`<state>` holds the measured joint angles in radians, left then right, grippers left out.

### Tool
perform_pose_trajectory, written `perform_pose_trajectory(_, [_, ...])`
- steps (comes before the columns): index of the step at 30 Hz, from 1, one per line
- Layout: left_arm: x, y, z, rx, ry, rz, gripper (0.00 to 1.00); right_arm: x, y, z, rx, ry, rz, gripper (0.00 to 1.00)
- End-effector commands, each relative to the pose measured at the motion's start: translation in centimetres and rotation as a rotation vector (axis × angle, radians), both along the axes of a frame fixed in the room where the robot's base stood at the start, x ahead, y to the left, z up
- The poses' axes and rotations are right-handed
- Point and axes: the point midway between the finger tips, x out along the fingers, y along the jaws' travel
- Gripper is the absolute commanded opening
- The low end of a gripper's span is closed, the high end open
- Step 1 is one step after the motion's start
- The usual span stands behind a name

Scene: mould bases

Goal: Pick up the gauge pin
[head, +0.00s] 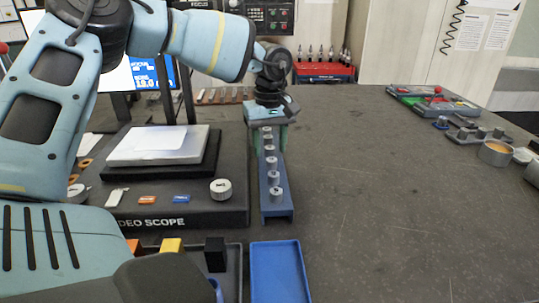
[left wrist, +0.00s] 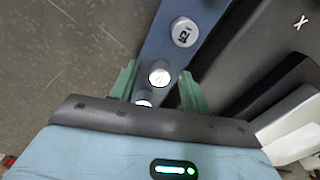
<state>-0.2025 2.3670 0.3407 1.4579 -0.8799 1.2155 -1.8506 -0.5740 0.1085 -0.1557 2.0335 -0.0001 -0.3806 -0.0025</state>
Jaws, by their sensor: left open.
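A long blue rack (head: 283,212) holds several upright silver gauge pins in a row, the nearest pin (head: 276,194) at its front end. My left gripper (head: 270,137) is over the far end of the rack, pointing down, with its green fingers open. In the left wrist view the gripper (left wrist: 158,90) has one finger on each side of the rack (left wrist: 160,42). A round-topped pin (left wrist: 160,74) shows between the fingertips, and I cannot tell whether they touch it. A marked pin (left wrist: 184,32) stands beyond, and another (left wrist: 143,97) is partly hidden by the gripper body.
The video scope base (head: 215,209), with a pale plate (head: 158,146) and a knurled knob (head: 220,189), stands directly left of the rack. A blue tray (head: 278,272) lies in front. Metal parts and a cup (head: 495,153) are far right. The table between is clear.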

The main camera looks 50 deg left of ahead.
Motion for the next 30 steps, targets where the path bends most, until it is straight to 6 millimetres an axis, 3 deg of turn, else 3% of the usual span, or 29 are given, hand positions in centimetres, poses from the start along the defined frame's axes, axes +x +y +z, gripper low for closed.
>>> perform_pose_trajectory(3, [0.0,0.0,0.0,0.000,0.000,0.000,0.44,0.0,0.0,0.0,0.000,0.001,0.000,1.00])
perform_pose_trajectory(13, [0.0,0.0,0.0,0.000,0.000,0.000,0.01,-0.1,0.0,-0.1,0.000,0.001,0.000,1.00])
perform_pose_trajectory(23, [0.1,0.0,0.5,0.000,-0.002,0.000,0.00,-0.1,0.0,-0.1,0.000,0.003,-0.001,1.00])
perform_pose_trajectory(30, [0.1,0.0,4.3,0.000,-0.004,0.001,0.00,-0.3,0.0,-0.5,0.001,0.008,0.000,1.00])
